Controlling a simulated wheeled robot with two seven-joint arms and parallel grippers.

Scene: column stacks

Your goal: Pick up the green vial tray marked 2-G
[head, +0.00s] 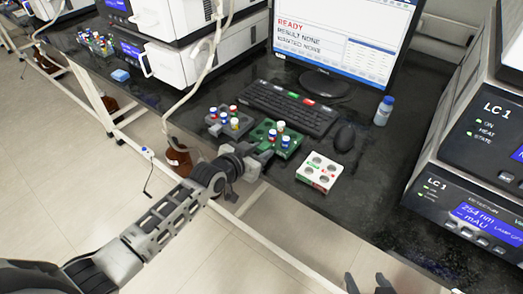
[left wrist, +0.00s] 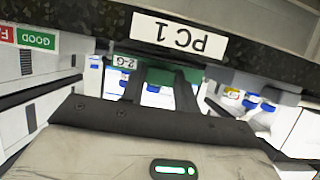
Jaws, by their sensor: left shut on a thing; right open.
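The green vial tray (head: 291,150) holds several vials with red, white and blue caps, near the front edge of the dark bench. In the left wrist view the green tray (left wrist: 191,75) bears the label 2-G (left wrist: 124,61), upside down. My left gripper (head: 265,156) reaches in from the left and is shut on the tray's near left side. Its fingers (left wrist: 160,88) cover part of the tray in the wrist view. I cannot tell whether the tray is clear of the bench. My right gripper (head: 370,284) is open and empty at the bottom edge, partly cut off.
A grey vial tray (head: 213,128) stands left of the green one, a white tray (head: 318,181) right of it. Behind are a keyboard (head: 290,106), mouse (head: 345,137) and blue-capped bottle (head: 383,111). Instruments flank the bench. A PC 1 sign (left wrist: 180,34) is on the bench edge.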

